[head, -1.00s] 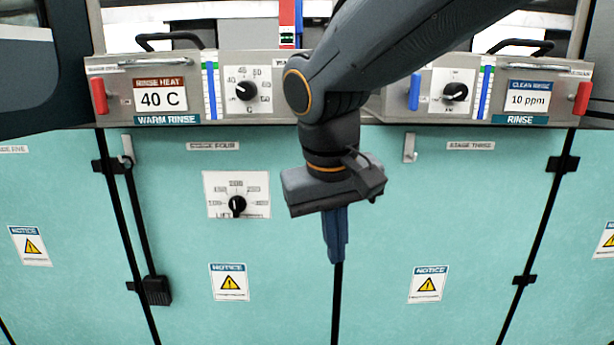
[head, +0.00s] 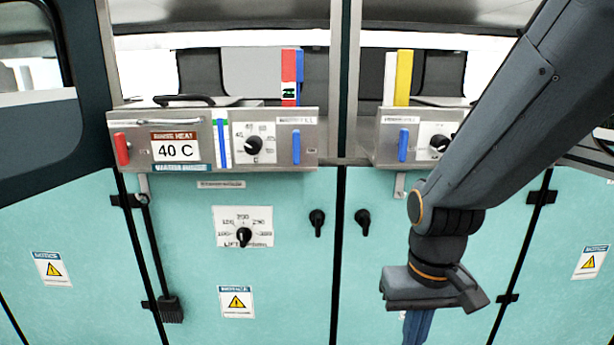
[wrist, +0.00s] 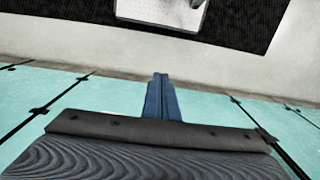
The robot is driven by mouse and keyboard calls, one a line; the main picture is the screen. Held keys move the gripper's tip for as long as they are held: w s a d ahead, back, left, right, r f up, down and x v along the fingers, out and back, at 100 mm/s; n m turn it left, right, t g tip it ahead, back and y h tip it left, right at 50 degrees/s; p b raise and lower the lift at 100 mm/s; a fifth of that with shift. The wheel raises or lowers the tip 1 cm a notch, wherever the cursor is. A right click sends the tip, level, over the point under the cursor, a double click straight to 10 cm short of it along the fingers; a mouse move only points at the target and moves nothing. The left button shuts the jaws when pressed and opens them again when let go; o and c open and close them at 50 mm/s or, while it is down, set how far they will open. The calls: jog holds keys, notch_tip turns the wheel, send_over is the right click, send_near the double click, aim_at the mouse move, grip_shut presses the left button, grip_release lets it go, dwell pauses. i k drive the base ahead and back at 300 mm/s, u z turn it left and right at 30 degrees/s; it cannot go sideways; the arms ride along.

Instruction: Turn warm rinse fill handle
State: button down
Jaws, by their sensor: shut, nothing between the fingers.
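The warm rinse panel (head: 188,168) is a metal box at left in the head view, with a "40 C" display. A blue upright handle (head: 296,147) sits at its right end, under a small label (head: 296,121) too blurred to read fully; it appears to be the fill handle. My gripper (head: 416,328) is shut and empty, pointing down, well below and right of that handle and apart from it. In the wrist view my closed blue fingers (wrist: 161,97) show over floor and teal doors; no handle shows there.
A red handle (head: 122,149) and a black dial (head: 254,144) share the warm rinse panel. A second panel with a blue handle (head: 403,145) stands right of it, partly behind my arm. Two black door knobs (head: 317,222) protrude below. Space before the left doors is clear.

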aim_at(297, 145)
jog(key=z, duration=1.7)
jog(key=k, duration=0.85)
jog(key=u, duration=1.2)
